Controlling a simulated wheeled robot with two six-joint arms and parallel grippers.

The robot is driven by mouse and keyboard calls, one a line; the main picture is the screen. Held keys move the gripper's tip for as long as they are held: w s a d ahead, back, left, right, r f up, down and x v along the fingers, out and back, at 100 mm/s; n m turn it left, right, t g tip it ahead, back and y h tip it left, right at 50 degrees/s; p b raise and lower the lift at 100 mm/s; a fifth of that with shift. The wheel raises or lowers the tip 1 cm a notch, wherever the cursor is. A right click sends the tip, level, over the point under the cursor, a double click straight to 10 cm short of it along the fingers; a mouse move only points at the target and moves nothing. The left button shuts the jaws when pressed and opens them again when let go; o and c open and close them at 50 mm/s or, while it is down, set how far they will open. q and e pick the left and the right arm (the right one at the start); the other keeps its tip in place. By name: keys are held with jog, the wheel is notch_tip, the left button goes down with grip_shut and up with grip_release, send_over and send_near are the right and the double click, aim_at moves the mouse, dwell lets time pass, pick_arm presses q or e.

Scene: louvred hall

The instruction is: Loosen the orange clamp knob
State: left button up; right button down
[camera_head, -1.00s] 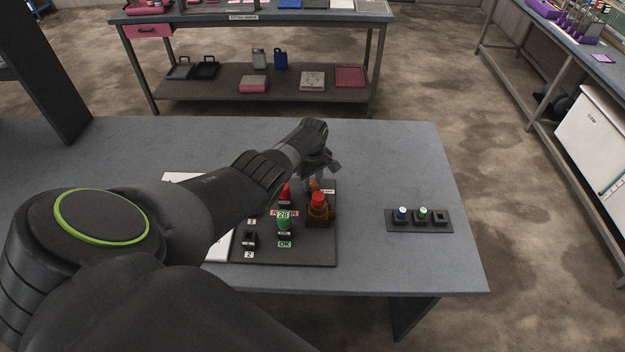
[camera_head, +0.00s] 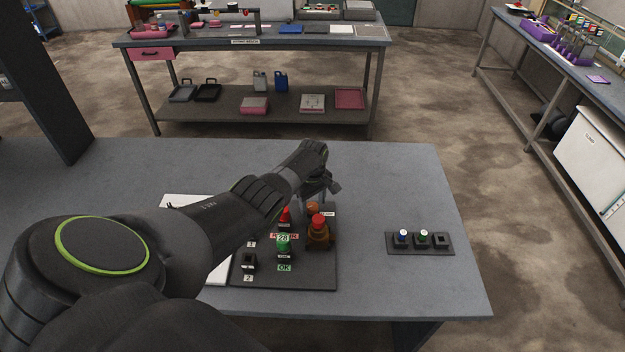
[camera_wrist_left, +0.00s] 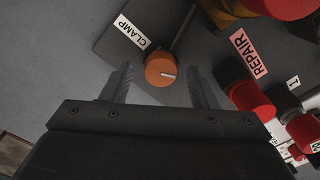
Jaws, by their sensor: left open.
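The orange clamp knob (camera_head: 313,208) is at the back right of a dark panel (camera_head: 300,278) on the table. In the left wrist view the round knob (camera_wrist_left: 161,69) has a pale mark on its face and lies beside a white CLAMP label (camera_wrist_left: 131,33). My left gripper (camera_head: 320,190) is open, just behind and above the knob in the head view. In the left wrist view its two fingers stand on either side of the knob, with gaps; contact is not visible. My right gripper is not in view.
A large red-topped orange button (camera_head: 319,228) stands close in front of the knob. The table between is clear.

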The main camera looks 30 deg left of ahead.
aim_at(312, 205)
pick_arm(q)
jog(key=shift+r+b, duration=0.4)
jog(key=shift+r, duration=0.8)
notch_tip(312, 205, up, 15)
jog(key=b, duration=0.2)
jog(key=shift+f, duration=0.15)
